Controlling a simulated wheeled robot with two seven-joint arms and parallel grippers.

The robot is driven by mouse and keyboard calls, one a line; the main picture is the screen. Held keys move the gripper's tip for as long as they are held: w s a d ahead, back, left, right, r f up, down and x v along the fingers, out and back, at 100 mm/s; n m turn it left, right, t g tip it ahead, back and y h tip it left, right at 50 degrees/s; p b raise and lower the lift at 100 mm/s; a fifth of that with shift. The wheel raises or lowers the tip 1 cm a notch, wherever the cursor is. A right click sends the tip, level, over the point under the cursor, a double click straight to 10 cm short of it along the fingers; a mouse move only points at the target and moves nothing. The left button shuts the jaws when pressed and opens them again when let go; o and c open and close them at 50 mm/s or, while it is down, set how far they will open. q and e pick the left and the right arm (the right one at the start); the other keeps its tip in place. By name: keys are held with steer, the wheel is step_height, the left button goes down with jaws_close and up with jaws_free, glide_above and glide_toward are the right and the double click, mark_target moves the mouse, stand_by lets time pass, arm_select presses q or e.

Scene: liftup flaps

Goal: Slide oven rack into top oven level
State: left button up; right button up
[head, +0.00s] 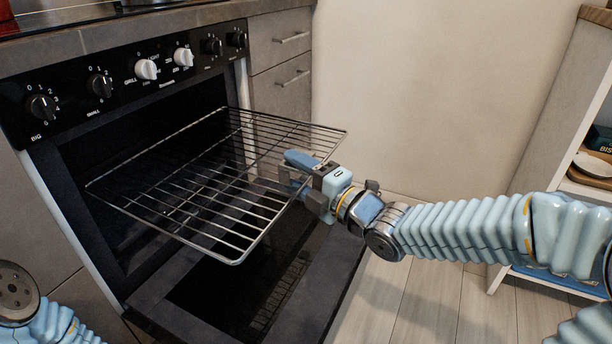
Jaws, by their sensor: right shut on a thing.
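The oven rack (190,206), a grid of metal wires, is held roughly level in front of the oven opening. Its far left part overlaps the dark oven cavity (110,155) in the picture; I cannot tell how far inside it is or whether it touches any level. My right gripper (300,172) is shut on the rack's right side, near the middle of that edge. The oven's inner levels are too dark to make out. My left arm (20,305) shows at the bottom left corner, but its gripper is not in view.
The oven door (310,285) is folded down open below the rack. Knobs (145,69) line the panel above the cavity. Drawers (280,55) stand right of the oven. A shelf unit (545,130) is at the far right, with bare floor (430,290) between.

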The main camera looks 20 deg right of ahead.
glide_toward(165, 141)
steer(key=shift+w+d+r, duration=0.3)
steer(key=shift+w+r, duration=0.25)
steer(key=shift+w, duration=0.1)
steer(key=shift+w+d+r, duration=0.3)
steer(key=shift+w+r, duration=0.25)
steer(key=shift+w, duration=0.05)
steer(key=shift+w+a+p, duration=0.65)
steer(key=shift+w+a, duration=1.3)
steer(key=shift+w+a+p, duration=0.65)
steer(key=shift+w+a, duration=0.5)
steer(key=w+a+p, duration=0.2)
steer(key=w+a, duration=0.1)
steer(key=shift+w+a+p, duration=0.3)
steer(key=shift+p, duration=0.1)
stand_by(0.4)
steer(key=shift+w+a, duration=0.15)
stand_by(0.5)
